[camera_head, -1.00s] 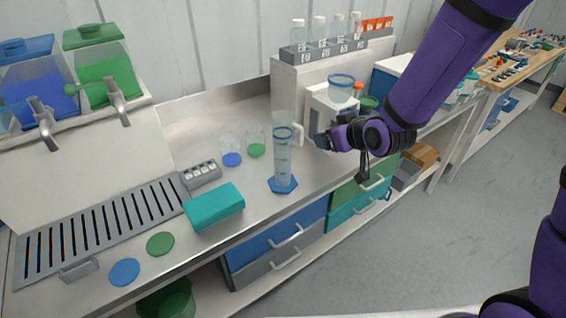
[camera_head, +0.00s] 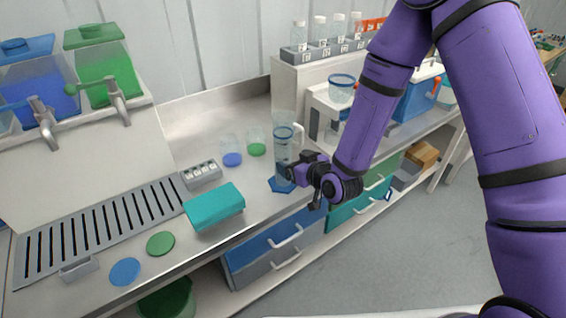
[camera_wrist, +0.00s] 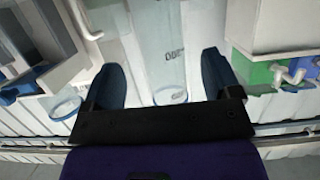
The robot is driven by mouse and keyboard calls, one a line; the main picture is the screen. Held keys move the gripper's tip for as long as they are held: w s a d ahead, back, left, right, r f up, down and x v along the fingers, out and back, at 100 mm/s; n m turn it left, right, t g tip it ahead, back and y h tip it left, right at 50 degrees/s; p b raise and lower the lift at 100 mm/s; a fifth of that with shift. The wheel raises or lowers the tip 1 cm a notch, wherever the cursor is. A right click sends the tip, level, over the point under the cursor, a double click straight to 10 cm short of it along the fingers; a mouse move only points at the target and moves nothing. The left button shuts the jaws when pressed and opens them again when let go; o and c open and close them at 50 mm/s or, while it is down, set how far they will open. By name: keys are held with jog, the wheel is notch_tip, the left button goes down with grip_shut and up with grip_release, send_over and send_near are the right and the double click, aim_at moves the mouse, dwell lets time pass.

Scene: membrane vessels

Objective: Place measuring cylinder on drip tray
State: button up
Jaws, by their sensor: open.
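The measuring cylinder (camera_head: 281,150) is a tall clear vessel with a blue ring near its top and a blue hexagonal foot, standing upright on the bench. My gripper (camera_head: 290,172) is at its lower body, on the right side in the head view. In the wrist view the clear cylinder (camera_wrist: 160,55) with dark markings lies between the two open fingers of my gripper (camera_wrist: 160,75). I cannot tell whether either finger touches it. The drip tray (camera_head: 95,232) is a grey slotted grate at the left of the bench, below two taps.
A teal box (camera_head: 213,206) stands between tray and cylinder, near the front edge. Two small beakers (camera_head: 231,152) stand behind it. A blue disc (camera_head: 125,271) and a green disc (camera_head: 160,243) lie before the tray. A bottle rack (camera_head: 325,55) stands at the back.

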aim_at(288, 157)
jog(key=shift+r+x, duration=0.15)
jog(key=shift+x, duration=1.3)
jog(key=shift+r+x, duration=0.15)
jog(key=shift+x, duration=1.35)
jog(key=c, duration=1.1)
